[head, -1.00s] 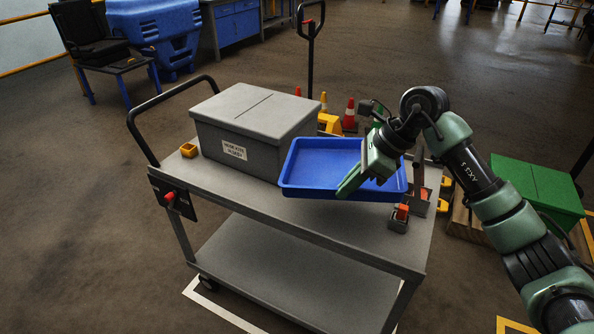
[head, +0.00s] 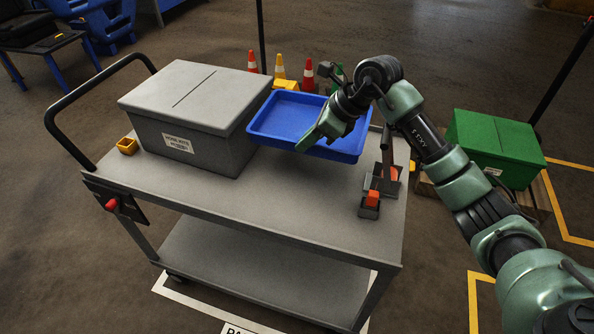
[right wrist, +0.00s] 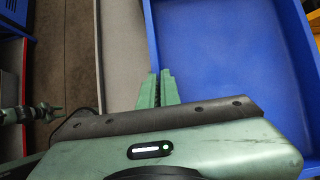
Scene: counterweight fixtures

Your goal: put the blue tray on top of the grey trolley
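The blue tray (head: 300,118) is at the back right of the grey trolley's (head: 270,205) top, beside the grey box. It is over the top; I cannot tell whether it touches it or hangs just above. My right gripper (head: 313,138) is at the tray's near rim. In the right wrist view its fingers (right wrist: 158,85) are close together on the rim of the tray (right wrist: 235,60). My left gripper is not in the head view; a small green gripper-like part shows at the left of the right wrist view, too small to read.
A grey lidded box (head: 190,115) fills the top's left part, with a small yellow bin (head: 127,146) beside it. Orange-and-grey fixtures (head: 370,200) stand at the right edge. The front middle is bare. Cones (head: 279,68) and a green box (head: 495,148) are beyond.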

